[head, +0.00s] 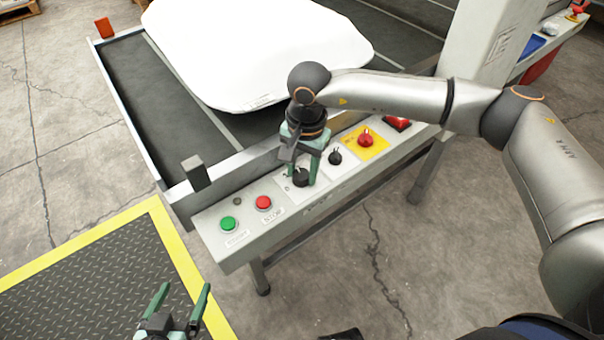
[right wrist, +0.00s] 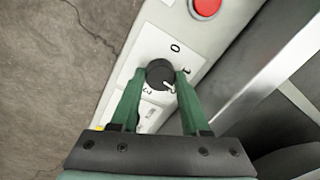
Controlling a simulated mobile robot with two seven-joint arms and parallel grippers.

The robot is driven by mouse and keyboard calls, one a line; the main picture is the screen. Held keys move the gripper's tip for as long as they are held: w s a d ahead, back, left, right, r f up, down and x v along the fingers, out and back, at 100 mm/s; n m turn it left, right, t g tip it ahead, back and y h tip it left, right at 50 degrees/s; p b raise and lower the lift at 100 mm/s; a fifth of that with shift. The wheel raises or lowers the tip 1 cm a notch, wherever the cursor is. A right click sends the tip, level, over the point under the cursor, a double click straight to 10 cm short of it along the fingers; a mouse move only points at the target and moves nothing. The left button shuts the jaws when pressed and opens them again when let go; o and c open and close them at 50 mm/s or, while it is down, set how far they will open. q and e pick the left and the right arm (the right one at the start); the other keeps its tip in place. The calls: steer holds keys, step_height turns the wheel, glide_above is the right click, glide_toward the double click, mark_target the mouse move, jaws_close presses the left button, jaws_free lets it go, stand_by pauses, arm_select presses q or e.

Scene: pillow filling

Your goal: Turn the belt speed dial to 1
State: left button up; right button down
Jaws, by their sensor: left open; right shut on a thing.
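The belt speed dial (head: 301,177) is a black round knob on a white plate on the control panel. In the right wrist view the dial (right wrist: 158,72) sits between my green fingers, with a 0 printed beyond it and other numerals around it. A white mark shows at its near right edge; I cannot tell which numeral it points to. My right gripper (head: 312,176) reaches down from above and is shut on the dial; it also shows in the right wrist view (right wrist: 160,78). My left gripper (head: 184,289) is open and empty, low over the floor mat.
Left of the dial are a green button (head: 228,224) and a red stop button (head: 263,203). To its right are a smaller black knob (head: 335,158) and a red switch (head: 366,138) on yellow. A white pillow (head: 255,45) lies on the belt (head: 150,95) behind.

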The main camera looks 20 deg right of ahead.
mark_target(306, 173)
steer(key=n+b, duration=0.1)
steer(key=n, duration=0.2)
steer(key=shift+f+n+b, duration=0.1)
steer(key=shift+n+b, duration=0.2)
steer(key=shift+b, duration=0.1)
steer(key=n+b, duration=0.1)
steer(key=n, duration=0.2)
arm_select(q)
steer(key=w+r+m+t+h, duration=0.1)
steer(key=r+t, duration=0.3)
steer(key=r, duration=0.6)
steer(key=w+d+r+m+t+h, duration=0.1)
steer(key=w+r+m+t+h, duration=0.1)
steer(key=r, duration=0.8)
steer(key=shift+w+r+m+t+h, duration=0.3)
steer(key=shift+t+h, duration=0.2)
steer(key=shift+t, duration=0.8)
arm_select(e)
steer(key=shift+n, duration=0.5)
steer(key=shift+c, duration=1.9)
jaws_free()
